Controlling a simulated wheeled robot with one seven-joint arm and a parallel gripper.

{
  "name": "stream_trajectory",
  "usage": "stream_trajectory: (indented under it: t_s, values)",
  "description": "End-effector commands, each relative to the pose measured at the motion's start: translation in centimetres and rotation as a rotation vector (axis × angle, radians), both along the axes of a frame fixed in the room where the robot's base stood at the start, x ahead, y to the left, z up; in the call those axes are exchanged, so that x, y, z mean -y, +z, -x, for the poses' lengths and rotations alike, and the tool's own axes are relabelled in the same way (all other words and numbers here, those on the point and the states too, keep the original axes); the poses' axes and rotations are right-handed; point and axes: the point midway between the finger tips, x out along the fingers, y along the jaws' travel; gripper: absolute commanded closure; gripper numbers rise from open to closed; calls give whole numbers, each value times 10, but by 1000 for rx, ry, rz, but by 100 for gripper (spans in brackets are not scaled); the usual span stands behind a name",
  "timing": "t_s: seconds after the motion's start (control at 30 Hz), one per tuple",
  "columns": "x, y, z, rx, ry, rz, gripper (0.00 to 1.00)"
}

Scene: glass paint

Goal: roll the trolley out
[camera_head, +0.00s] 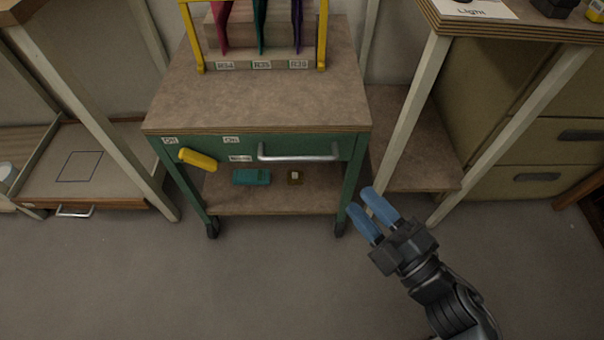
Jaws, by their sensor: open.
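The trolley (250,92) is a green-framed cart with a brown top, standing between two benches against the wall. A metal bar handle (298,152) runs across its front drawer panel. A yellow lever (198,159) sits at the left of the panel, tilted, close to small "Off" and "On" labels. Two dark casters show at its front legs. My gripper (371,211) is in front of the trolley's right front leg, right of and below the handle. Its two blue fingers are apart with nothing between them, and it appears clear of the trolley.
A yellow-framed rack (322,35) with coloured tools stands on the trolley. A teal object (252,177) and a small brown block (295,178) lie on its lower shelf. Bench legs stand close on both sides. The grey floor (230,285) in front is clear.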

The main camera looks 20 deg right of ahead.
Motion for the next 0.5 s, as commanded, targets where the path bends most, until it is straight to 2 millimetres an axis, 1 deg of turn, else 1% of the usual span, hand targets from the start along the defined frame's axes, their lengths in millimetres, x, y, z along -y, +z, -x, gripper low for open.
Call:
stream_trajectory:
  t_s: [0.03, 0.1, 0.2, 0.3, 0.4, 0.5]
  values:
    - [-2, -27, -23, 37, 16, 70, 58]
    - [-4, -45, -50, 77, 36, 171, 58]
    - [-7, -65, -82, 124, 62, 292, 58]
    - [-10, -77, -106, 156, 82, 381, 58]
    - [-12, -82, -119, 175, 94, 433, 58]
    - [-13, -83, -127, 182, 99, 454, 58]
